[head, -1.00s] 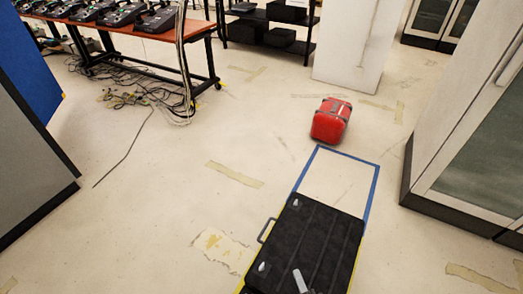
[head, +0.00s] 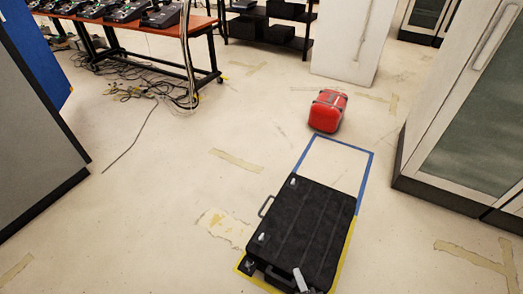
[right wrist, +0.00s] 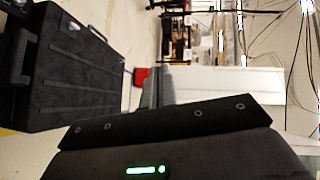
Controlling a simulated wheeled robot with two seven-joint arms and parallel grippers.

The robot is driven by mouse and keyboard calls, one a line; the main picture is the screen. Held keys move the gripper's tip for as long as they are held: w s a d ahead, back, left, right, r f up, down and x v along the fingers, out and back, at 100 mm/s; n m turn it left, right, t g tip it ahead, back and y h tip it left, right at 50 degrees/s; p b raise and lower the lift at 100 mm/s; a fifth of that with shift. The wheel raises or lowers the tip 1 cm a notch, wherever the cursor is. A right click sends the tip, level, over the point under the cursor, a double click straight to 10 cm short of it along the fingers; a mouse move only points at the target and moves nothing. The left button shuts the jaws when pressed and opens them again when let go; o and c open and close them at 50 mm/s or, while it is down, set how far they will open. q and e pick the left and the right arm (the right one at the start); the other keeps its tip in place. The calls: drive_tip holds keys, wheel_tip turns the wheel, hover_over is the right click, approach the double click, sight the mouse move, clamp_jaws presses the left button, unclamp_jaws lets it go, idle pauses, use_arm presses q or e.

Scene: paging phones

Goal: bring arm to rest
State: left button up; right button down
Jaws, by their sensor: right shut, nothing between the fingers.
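My right gripper (head: 301,280) shows as a small pale shape at the bottom of the head view, in front of the near end of a black case. Its fingers look closed, with nothing held. The rest of the right arm is out of frame. The black case (head: 305,228) lies flat on the floor. It also shows at the left of the right wrist view (right wrist: 72,65), apart from the gripper. My left gripper is not in view.
A red case (head: 328,111) stands beyond the blue floor tape (head: 365,180). Yellow tape edges the black case. Cabinets (head: 470,120) stand at the right, a grey panel (head: 35,140) at the left. Cables (head: 150,90) lie under the phone table (head: 160,27).

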drive_tip(key=s+d+f+n+g+h+b, duration=0.1)
drive_tip(key=s+d+f+n+g, duration=0.1)
drive_tip(key=s+f+n+g, duration=0.8)
drive_tip(key=s+d+f+n+t+h, duration=0.1)
drive_tip(key=s+d+f+n, duration=0.15)
drive_tip(key=s+f, duration=0.9)
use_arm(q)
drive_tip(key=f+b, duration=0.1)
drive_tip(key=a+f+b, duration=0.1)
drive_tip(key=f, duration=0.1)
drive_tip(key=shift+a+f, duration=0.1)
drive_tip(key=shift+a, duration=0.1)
use_arm(e)
drive_tip(key=s+d+f+n+g+h, duration=0.1)
drive_tip(key=s+d+f+g, duration=0.1)
drive_tip(key=d+f, duration=0.4)
drive_tip(key=s+d+f+n+g+h, duration=0.1)
drive_tip(key=s+d+f+n+g, duration=0.1)
drive_tip(key=d+f, duration=0.5)
wheel_tip(320, 180, down, 2)
drive_tip(key=shift+s+f+g+h, duration=0.1)
drive_tip(key=shift+s+g+h, duration=0.2)
drive_tip(key=shift+s+g, duration=0.4)
drive_tip(key=shift+d, duration=0.1)
